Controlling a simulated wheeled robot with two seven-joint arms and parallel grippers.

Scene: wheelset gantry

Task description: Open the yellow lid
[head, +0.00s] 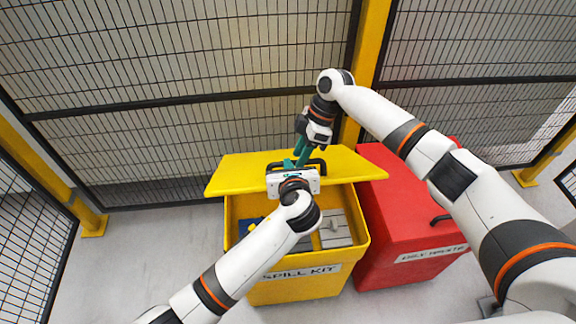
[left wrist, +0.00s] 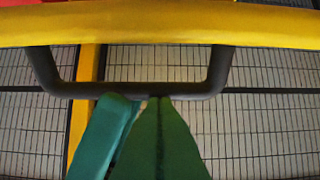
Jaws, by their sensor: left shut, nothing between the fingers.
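The yellow lid (head: 235,172) is raised off the yellow SPILL KIT box (head: 350,262) and tilted up, so the inside shows. Its black handle (head: 319,164) is partly hidden by my grippers. My left gripper (head: 289,164) is in front of the lid at the handle. In the left wrist view its green fingers (left wrist: 148,98) are shut and empty, with their tips at the black handle bar (left wrist: 78,89); contact is unclear. My right gripper (head: 301,156) comes down from above, its green fingers close to the handle; their opening cannot be made out.
Inside the box are grey items (head: 336,232) and something blue. A red waste bin (head: 400,215) stands right beside the box. A mesh fence (head: 180,60) with a yellow post (head: 371,40) rises behind. The floor left of the box is clear.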

